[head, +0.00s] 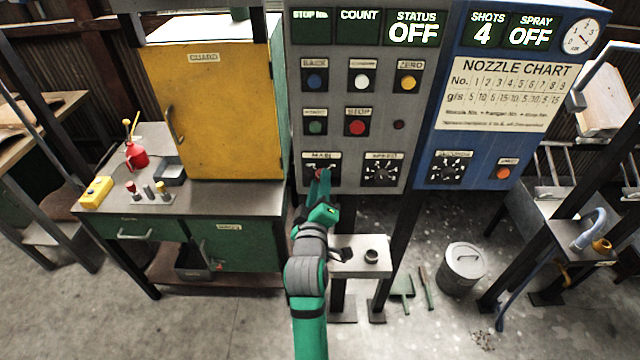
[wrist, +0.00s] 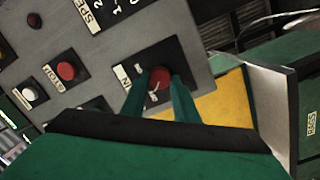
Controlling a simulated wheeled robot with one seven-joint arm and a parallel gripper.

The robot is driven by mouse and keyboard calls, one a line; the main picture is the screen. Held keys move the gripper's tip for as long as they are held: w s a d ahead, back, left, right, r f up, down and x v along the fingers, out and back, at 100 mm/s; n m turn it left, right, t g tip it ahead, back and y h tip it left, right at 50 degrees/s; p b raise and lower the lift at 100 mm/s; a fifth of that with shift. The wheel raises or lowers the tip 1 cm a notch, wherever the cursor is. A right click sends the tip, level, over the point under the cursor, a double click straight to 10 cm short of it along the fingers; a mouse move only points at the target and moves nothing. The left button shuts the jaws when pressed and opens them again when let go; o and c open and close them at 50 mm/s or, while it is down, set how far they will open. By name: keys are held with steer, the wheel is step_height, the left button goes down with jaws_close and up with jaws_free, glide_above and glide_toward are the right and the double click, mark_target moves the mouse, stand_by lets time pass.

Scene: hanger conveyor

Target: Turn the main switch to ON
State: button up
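The main switch (wrist: 158,80) is a red rotary knob on a black plate, at the lower left of the grey control panel (head: 395,100). The knob shows in the wrist view; in the head view my gripper mostly covers it. My gripper (head: 319,182) is at the switch. In the wrist view its two green fingers (wrist: 159,92) stand apart on either side of the red knob. I cannot tell whether they touch it. The status display (head: 414,29) reads OFF. White marks show beside the knob, but I cannot read its setting.
The speed dial (head: 381,171) sits right of the main switch, with the red stop button (head: 357,128) above. A blue panel (head: 505,100) adjoins on the right. A yellow cabinet (head: 215,110) stands on the left bench. A small table (head: 350,262) is below the panel.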

steer(key=shift+m, duration=0.4)
steer(key=m, duration=0.5)
steer(key=m+y, duration=0.1)
steer(key=m, duration=0.4)
steer(key=m+g, duration=0.1)
steer(key=m, duration=0.4)
steer(key=shift+d+r+m+y, duration=0.25)
steer(key=shift+r+m+y, duration=0.05)
steer(key=shift+m, duration=0.4)
steer(key=o, duration=1.1)
steer(key=shift+c, duration=0.2)
steer(key=shift+f, duration=0.1)
